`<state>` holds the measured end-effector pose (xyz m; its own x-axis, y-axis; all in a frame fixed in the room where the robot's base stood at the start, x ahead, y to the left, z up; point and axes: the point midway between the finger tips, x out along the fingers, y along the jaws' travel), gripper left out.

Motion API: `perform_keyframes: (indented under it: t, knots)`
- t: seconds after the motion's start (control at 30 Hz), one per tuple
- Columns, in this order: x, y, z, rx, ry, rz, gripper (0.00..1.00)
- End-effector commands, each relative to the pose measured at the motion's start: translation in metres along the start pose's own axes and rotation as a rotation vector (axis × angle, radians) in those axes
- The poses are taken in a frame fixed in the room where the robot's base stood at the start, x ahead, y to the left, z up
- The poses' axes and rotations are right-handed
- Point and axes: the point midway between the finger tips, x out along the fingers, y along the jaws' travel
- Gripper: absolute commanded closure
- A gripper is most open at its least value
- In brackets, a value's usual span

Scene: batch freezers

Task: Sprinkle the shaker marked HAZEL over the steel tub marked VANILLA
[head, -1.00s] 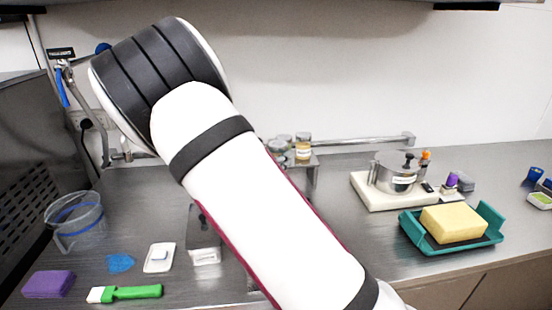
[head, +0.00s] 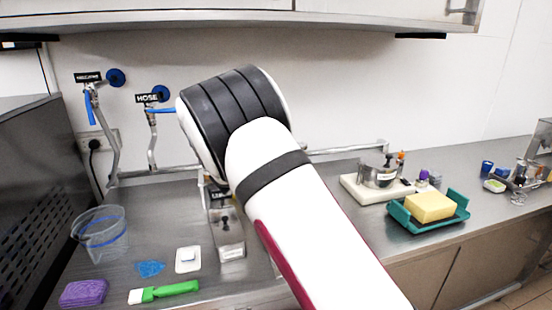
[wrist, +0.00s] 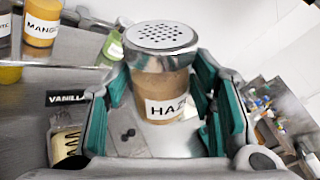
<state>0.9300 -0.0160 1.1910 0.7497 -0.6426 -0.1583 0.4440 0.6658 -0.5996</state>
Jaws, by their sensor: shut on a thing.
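In the wrist view, my gripper (wrist: 165,112) is shut on a shaker (wrist: 160,84) with a perforated steel lid and a brown filling. The letters HAZ show on its white label; the rest is turned away. The shaker's lid is toward the top of the picture. A dark sign reading VANILLA (wrist: 67,97) is at the left, below and apart from the shaker. Just below the sign is a container with cream-coloured contents (wrist: 66,146), partly cut off by my gripper. In the head view my arm hides my gripper and the shaker.
A MANGO shaker (wrist: 41,27) stands at the wrist view's upper left. In the head view, a lidded steel container (head: 228,232) stands beside my arm. A clear jug (head: 100,235), purple sponge (head: 83,293) and green brush (head: 168,291) are left; a teal tray (head: 399,213) is right.

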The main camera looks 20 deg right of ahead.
Motion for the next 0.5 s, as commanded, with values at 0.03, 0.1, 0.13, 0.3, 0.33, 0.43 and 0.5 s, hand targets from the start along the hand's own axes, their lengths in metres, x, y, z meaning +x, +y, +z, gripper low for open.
perform_keyframes:
  t: [0.03, 0.1, 0.13, 0.3, 0.33, 0.43, 0.5]
  knots:
    - [0.001, 0.003, -0.004, -0.029, 0.000, -0.006, 0.79]
    - [0.003, 0.005, -0.009, -0.079, 0.001, -0.017, 0.79]
    - [0.003, 0.007, -0.012, -0.104, 0.001, -0.021, 0.79]
    - [0.006, 0.015, -0.027, -0.259, 0.000, -0.052, 0.79]
    - [0.007, 0.016, -0.030, -0.286, 0.001, -0.057, 0.79]
    - [0.009, 0.020, -0.038, -0.377, 0.001, -0.077, 0.79]
    - [0.010, 0.023, -0.045, -0.441, 0.001, -0.090, 0.79]
